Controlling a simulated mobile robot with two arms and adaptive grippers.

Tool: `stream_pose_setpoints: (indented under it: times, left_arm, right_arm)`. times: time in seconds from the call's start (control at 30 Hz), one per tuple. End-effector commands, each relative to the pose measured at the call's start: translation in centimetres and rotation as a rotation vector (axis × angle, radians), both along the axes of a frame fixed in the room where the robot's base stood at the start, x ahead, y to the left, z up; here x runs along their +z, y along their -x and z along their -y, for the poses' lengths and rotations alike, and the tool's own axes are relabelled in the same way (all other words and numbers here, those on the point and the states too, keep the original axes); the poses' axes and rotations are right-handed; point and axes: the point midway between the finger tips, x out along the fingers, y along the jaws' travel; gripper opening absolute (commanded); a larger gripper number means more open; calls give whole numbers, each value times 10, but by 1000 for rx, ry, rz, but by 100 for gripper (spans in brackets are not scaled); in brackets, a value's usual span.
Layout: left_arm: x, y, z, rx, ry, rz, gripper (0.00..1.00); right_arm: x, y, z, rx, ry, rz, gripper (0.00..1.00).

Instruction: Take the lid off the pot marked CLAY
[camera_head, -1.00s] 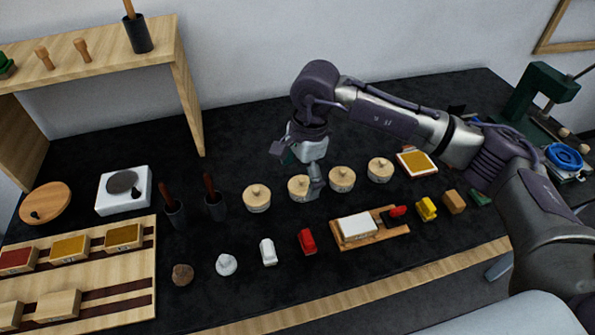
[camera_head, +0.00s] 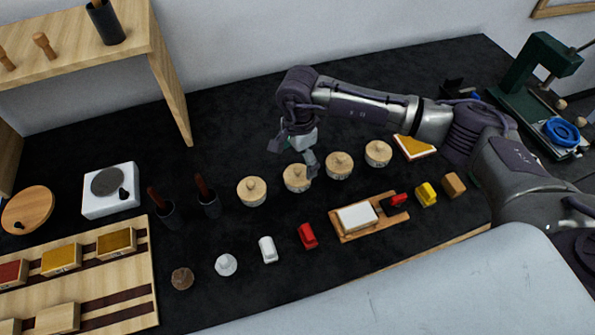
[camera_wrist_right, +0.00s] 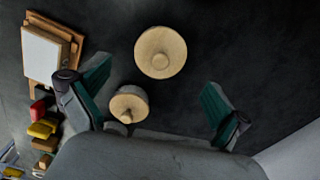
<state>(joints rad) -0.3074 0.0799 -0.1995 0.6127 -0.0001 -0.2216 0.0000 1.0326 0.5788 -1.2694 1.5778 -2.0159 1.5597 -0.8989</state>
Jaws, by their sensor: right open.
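Four lidded pots stand in a row in the head view: the far-left pot (camera_head: 252,193), the second pot (camera_head: 296,181), the third pot (camera_head: 339,166) and the far-right pot (camera_head: 378,154). Each has a round pale wooden lid with a knob. I cannot read any markings, so I cannot tell which is CLAY. My right gripper (camera_head: 293,158) is open and empty, its fingers just above and behind the second pot. In the right wrist view, one lid (camera_wrist_right: 160,52) lies ahead between the green fingers' line, and another lid (camera_wrist_right: 129,103) lies nearer the left finger. My left gripper is not in view.
In front of the pots stand a red piece (camera_head: 307,236), a white piece (camera_head: 268,250) and a wooden tray with a white block (camera_head: 357,217). Two dark cups with handles (camera_head: 208,204) stand left of the pots. A wooden shelf (camera_head: 165,75) rises at back left.

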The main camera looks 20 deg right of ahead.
Motion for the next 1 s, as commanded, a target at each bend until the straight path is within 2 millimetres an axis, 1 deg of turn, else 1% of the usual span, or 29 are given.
stream_pose_setpoints:
  times: [0.03, 0.1, 0.17, 0.23, 0.37, 0.5, 0.6, 0.63, 0.87, 0.9, 0.97, 1.0]
  left_arm:
    - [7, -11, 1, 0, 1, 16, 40]
    - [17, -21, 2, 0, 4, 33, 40]
    - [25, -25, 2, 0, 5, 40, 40]
    - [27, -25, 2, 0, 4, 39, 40]
    - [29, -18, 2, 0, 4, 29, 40]
    - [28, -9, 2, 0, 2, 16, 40]
    - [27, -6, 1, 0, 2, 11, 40]
    - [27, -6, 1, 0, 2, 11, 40]
    - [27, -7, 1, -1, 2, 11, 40]
    - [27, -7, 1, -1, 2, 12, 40]
    - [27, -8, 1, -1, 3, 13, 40]
    - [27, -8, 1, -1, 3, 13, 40]
  right_arm:
    - [-3, 1, 0, -1, 2, -6, 100]
    - [-12, 1, 0, -1, 3, -7, 100]
    - [-21, 1, -2, -1, 1, -8, 100]
    - [-33, 0, -2, -2, 1, -6, 100]
    - [-47, 0, -2, 0, 1, -4, 100]
    - [-50, -1, -1, 0, 1, -2, 100]
    - [-50, -1, -1, 0, 1, -2, 100]
    - [-50, -1, -1, 0, 1, -2, 98]
    - [-50, -1, -1, -1, 1, -2, 60]
    - [-50, -1, -1, 0, 1, -2, 53]
    - [-50, -1, -1, -1, 1, -3, 43]
    - [-50, 0, -1, -1, 1, -3, 37]
